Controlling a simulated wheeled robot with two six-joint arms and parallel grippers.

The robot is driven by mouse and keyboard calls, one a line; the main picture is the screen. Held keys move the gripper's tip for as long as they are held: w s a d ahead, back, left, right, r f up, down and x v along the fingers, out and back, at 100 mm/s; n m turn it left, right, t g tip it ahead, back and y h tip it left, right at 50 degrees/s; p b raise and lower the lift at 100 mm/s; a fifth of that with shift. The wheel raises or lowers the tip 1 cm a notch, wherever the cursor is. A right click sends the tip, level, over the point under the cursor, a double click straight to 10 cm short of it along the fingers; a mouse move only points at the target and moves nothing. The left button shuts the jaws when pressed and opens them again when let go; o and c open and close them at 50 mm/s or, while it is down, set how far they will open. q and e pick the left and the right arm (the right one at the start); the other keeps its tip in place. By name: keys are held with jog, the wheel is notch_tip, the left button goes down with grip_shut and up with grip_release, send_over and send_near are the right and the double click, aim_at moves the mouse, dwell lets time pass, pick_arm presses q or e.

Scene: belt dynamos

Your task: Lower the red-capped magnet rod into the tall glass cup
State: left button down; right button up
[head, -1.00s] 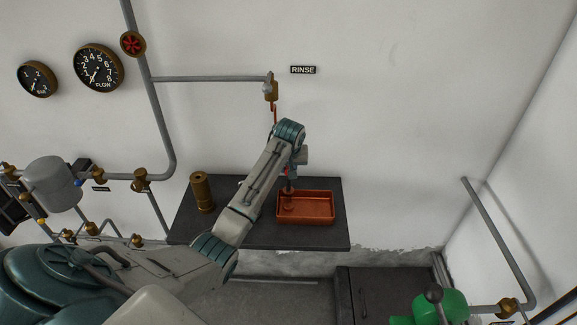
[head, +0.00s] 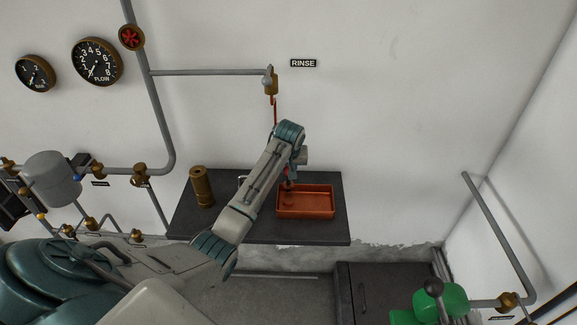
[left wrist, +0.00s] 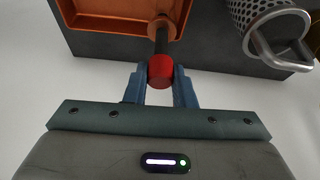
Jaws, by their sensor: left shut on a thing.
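The magnet rod's red cap (left wrist: 160,71) sits between the two blue fingers of my left gripper (left wrist: 166,88) in the left wrist view. The gripper is shut on it. The dark shaft (left wrist: 161,40) runs from the cap toward the orange tray. In the head view my left gripper (head: 289,172) is over the tray's back left part, with the rod partly hidden by the arm. I see no tall glass cup in either view. My right gripper is not in view.
An orange tray (head: 306,213) stands on the dark shelf (head: 190,226). A brass cylinder (head: 201,187) stands left of my arm. A perforated metal cup with a handle (left wrist: 268,18) is beside the tray. A rinse pipe (head: 274,110) hangs behind the arm.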

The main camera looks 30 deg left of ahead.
pick_arm(q)
jog(key=shift+f+b, duration=0.65)
jog(key=shift+f, duration=1.6)
jog(key=c, duration=1.1)
grip_release()
jog(key=shift+c, duration=0.2)
jog(key=b+v, duration=0.3)
jog(key=v, duration=0.7)
jog(key=shift+s+r, duration=0.15)
jog(key=shift+r, duration=0.2)
jog(key=shift+d, duration=0.1)
